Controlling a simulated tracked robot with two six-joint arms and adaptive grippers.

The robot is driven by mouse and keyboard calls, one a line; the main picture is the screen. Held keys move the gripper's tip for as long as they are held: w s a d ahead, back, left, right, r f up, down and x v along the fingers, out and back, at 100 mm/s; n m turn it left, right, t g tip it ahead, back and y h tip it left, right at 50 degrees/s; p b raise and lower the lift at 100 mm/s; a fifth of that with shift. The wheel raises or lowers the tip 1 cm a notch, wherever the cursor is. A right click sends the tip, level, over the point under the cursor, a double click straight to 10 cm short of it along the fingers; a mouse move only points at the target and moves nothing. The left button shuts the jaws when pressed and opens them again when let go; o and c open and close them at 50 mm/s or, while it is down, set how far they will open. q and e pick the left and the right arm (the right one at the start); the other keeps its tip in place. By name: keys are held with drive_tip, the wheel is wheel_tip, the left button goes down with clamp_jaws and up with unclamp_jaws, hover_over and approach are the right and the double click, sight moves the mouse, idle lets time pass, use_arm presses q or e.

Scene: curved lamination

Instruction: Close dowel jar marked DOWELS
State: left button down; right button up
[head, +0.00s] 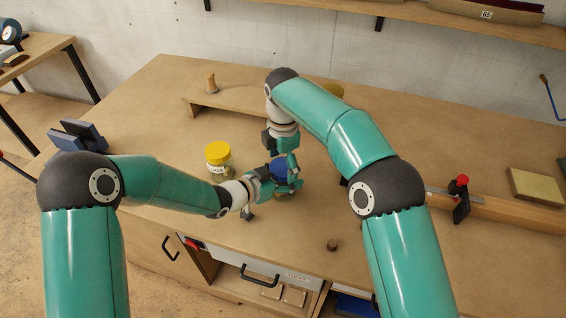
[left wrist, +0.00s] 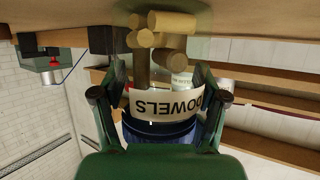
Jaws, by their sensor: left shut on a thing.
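The dowel jar's blue lid (head: 279,168) shows in the head view between my two grippers, near the middle of the workbench. In the left wrist view, which is upside down, the jar's white DOWELS label (left wrist: 165,103) and several wooden dowels (left wrist: 165,30) show, with a blue band (left wrist: 160,132) at its upper end. My left gripper (head: 272,186) is shut on the jar, one finger on each side of the label. My right gripper (head: 287,163) points down at the lid from behind. Its fingers are partly hidden, so I cannot tell whether they grip the lid or how well it is seated.
A yellow-lidded jar (head: 218,157) stands left of my left gripper. A low wooden board (head: 235,105) and a wooden peg (head: 211,83) are behind. A small brown plug (head: 333,245) lies near the front edge. A red-knobbed clamp (head: 461,190) and yellowish block (head: 536,186) are right.

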drive_tip(key=c, duration=1)
drive_tip(key=m, duration=0.6)
drive_tip(key=shift+m, duration=0.3)
drive_tip(key=shift+c, duration=0.2)
drive_tip(key=o, duration=1.3)
drive_tip(key=shift+r, duration=2.25)
drive_tip(key=shift+c, duration=0.4)
